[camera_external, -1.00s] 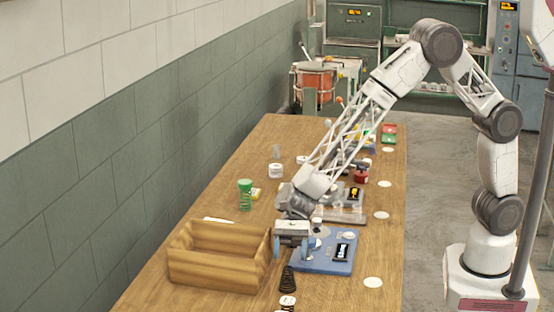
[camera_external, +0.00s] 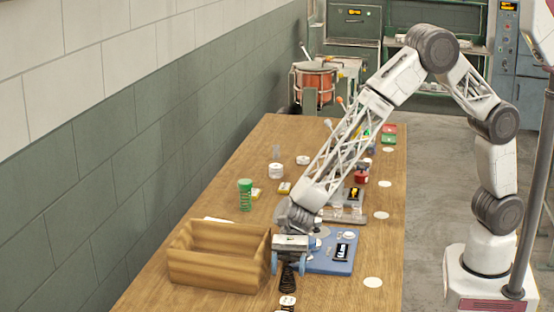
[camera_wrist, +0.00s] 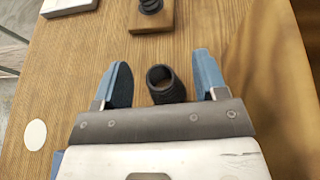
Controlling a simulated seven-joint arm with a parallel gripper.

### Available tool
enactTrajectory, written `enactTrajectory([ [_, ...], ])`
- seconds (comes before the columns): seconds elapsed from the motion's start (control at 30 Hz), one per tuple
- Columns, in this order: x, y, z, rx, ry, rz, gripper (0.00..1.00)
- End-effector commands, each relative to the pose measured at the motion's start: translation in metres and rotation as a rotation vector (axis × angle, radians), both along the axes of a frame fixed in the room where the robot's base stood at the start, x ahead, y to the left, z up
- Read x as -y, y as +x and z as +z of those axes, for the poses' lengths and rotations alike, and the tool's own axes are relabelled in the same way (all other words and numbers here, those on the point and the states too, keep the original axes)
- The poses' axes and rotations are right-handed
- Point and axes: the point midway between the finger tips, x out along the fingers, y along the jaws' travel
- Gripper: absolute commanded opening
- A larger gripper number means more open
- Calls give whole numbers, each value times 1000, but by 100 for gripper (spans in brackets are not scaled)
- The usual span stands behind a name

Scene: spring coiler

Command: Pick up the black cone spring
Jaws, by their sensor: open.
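The black cone spring (camera_external: 288,279) stands on the table beside the wooden box. In the wrist view the spring (camera_wrist: 166,86) shows as a dark open-topped coil between the two blue fingers. My gripper (camera_external: 288,264) is open at the spring, with one finger on each side of it. In the wrist view my gripper (camera_wrist: 162,62) has a gap between each finger and the spring. The spring's upper part is partly hidden by the gripper in the external view.
The open wooden box (camera_external: 215,275) stands close on the left of my gripper. A blue board (camera_external: 333,264) lies to the right. A wooden block (camera_wrist: 152,22) with another black coil is just beyond the spring. A green spring (camera_external: 245,196) stands farther back.

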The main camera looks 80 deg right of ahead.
Motion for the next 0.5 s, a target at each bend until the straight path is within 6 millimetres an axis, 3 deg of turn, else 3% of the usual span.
enactTrajectory([
  [0.2,-18,-2,-8,-1,0,1,66],
  [0.5,-20,-2,-8,0,0,0,66],
])
